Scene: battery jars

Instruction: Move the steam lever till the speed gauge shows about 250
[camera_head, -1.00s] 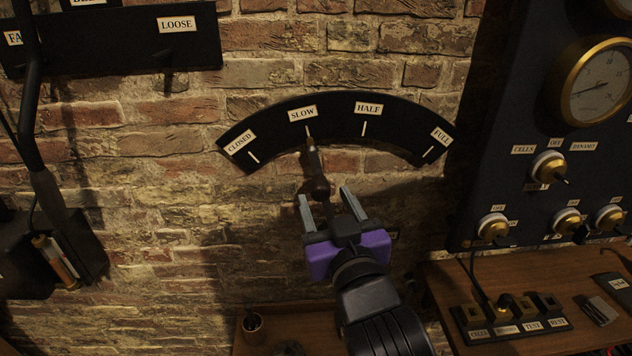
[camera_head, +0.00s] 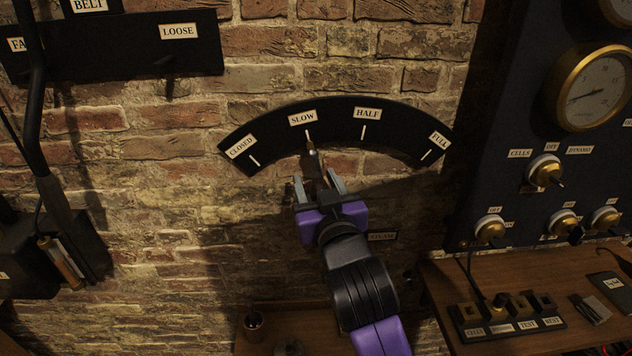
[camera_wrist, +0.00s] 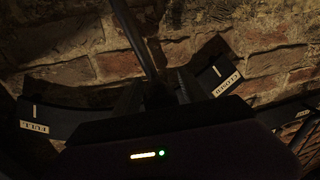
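The steam lever (camera_head: 314,158) stands against the brick wall, its upper end just below the SLOW mark on the black arc plate (camera_head: 335,128) lettered CLOSED, SLOW, HALF and FULL. My gripper (camera_head: 318,182) is at the lever's handle, its two grey fingers apart, one on each side of it. I cannot tell whether they touch it. The lower lever is hidden behind my gripper. In the wrist view a dark rod (camera_wrist: 135,40) rises above the gripper body. A brass-rimmed gauge (camera_head: 595,88) is on the panel at right; I cannot read whether it is the speed gauge.
A dark panel (camera_head: 500,130) with brass knobs stands at right, above a wooden bench (camera_head: 450,285) with a labelled block (camera_head: 510,318). A black bar (camera_head: 120,45) and a dark rod (camera_head: 35,110) are at left. Bare brick lies between.

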